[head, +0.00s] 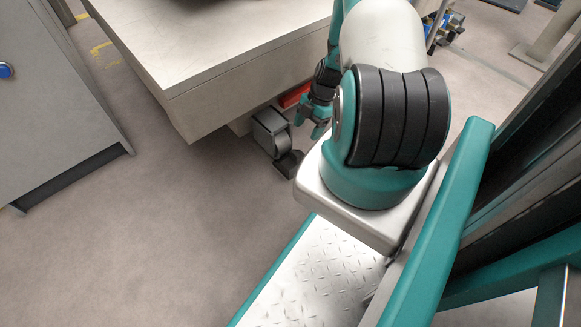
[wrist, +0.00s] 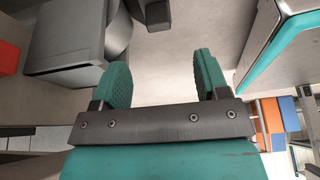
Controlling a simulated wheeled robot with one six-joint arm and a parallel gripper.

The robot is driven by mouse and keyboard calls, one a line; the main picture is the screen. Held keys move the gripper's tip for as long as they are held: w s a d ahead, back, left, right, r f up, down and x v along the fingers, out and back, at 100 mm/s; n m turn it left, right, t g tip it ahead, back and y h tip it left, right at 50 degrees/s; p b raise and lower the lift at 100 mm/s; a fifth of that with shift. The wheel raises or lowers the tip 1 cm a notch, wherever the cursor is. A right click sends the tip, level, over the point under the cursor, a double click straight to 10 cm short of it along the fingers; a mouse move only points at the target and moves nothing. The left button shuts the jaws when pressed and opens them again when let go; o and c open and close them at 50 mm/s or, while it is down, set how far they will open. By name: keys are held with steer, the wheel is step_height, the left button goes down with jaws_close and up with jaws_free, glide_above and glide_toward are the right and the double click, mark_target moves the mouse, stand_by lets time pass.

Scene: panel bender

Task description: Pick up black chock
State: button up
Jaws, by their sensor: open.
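The black chock (head: 288,163) is a small dark wedge on the floor beside a dark caster wheel (head: 270,132) under the table's corner. In the wrist view a dark piece at the top edge, apparently the chock (wrist: 153,12), is cut off by the frame. My gripper (head: 311,122) has teal fingertips and hangs beside the table, above and right of the chock in the head view. In the wrist view my gripper (wrist: 163,77) is open, with nothing between its fingers. The caster wheel (wrist: 115,35) shows to their left there.
The pale table (head: 215,60) overhangs the caster, and a red part (head: 293,95) sits under its edge close to my gripper. A grey cabinet (head: 55,100) stands at left. The floor between cabinet and chock is clear. Orange and blue boxes (wrist: 275,120) show in the wrist view.

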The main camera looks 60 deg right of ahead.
mark_target(296, 152)
steer(key=b+x, duration=0.3)
steer(key=x, duration=0.3)
steer(key=shift+w+a+f, duration=0.1)
steer(key=shift+a+f, duration=0.1)
steer(key=shift+f, duration=0.1)
steer(key=b+x, duration=0.4)
steer(key=x, duration=0.1)
steer(key=shift+w+a+f, duration=0.1)
steer(key=shift+w, duration=0.1)
steer(key=shift+c, duration=0.5)
jaws_close()
